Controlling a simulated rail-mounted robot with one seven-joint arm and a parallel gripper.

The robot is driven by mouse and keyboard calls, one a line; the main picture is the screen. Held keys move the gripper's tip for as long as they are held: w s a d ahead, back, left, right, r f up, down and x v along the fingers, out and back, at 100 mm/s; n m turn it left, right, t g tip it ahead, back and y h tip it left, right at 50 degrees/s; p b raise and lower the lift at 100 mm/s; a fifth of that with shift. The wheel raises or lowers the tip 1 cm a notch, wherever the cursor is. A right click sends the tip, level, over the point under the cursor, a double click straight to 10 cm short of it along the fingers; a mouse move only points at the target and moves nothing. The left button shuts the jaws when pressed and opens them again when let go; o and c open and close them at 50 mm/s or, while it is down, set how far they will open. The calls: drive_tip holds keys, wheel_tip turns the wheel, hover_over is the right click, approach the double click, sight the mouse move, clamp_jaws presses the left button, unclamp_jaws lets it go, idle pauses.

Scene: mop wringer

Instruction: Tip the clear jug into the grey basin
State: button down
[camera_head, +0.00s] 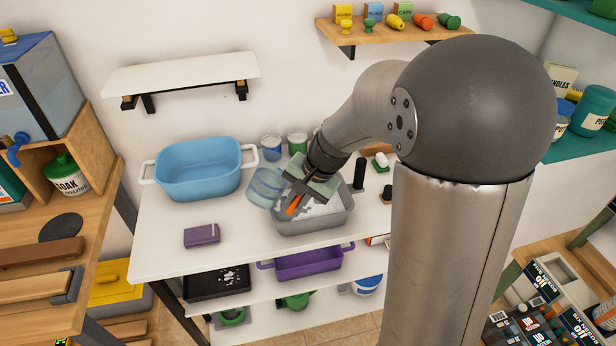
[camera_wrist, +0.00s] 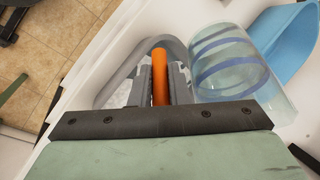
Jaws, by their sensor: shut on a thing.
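The clear jug (camera_head: 265,187) has blue bands and is at the left rim of the grey basin (camera_head: 312,224), looking tilted. In the wrist view the jug (camera_wrist: 232,65) lies to the right of my fingers, with the grey basin (camera_wrist: 118,76) behind and left of them. My gripper (camera_head: 296,198) is above the basin, shut on an orange handle (camera_head: 293,206). The handle also shows between the fingers (camera_wrist: 160,85) in the wrist view. Its join to the jug is hidden. White, speckled contents show in the basin; I cannot tell whether liquid is leaving the jug.
A blue tub (camera_head: 198,172) stands left of the jug on the white table (camera_head: 160,235). A purple block (camera_head: 202,235) lies in front. Small lidded pots (camera_head: 297,142) stand behind, and dark upright items (camera_head: 360,172) are right of the basin. The table's front left is clear.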

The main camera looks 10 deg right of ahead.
drive_tip(key=shift+d+f+y+b, duration=0.2)
drive_tip(key=shift+d+y+b, duration=0.1)
drive_tip(key=shift+b, duration=0.15)
drive_tip(key=shift+r+y+b, duration=0.3)
drive_tip(key=shift+y+b, duration=0.05)
drive_tip(key=shift+y, duration=0.55)
drive_tip(key=shift+a+r+m+g+y, duration=0.1)
drive_tip(key=shift+r+g+y, duration=0.2)
drive_tip(key=shift+y, duration=0.55)
drive_tip(key=shift+a+r+m+g+y, duration=0.15)
drive_tip(key=shift+r+y, duration=0.2)
drive_tip(key=shift+y, duration=0.55)
drive_tip(key=shift+r+m+g+y, duration=0.1)
drive_tip(key=shift+r+g+y, duration=0.2)
drive_tip(key=shift+y, duration=0.55)
idle(2.8)
drive_tip(key=shift+d+r+y, duration=0.15)
drive_tip(key=shift+d+y, duration=0.15)
drive_tip(key=shift+y, duration=0.1)
idle(0.8)
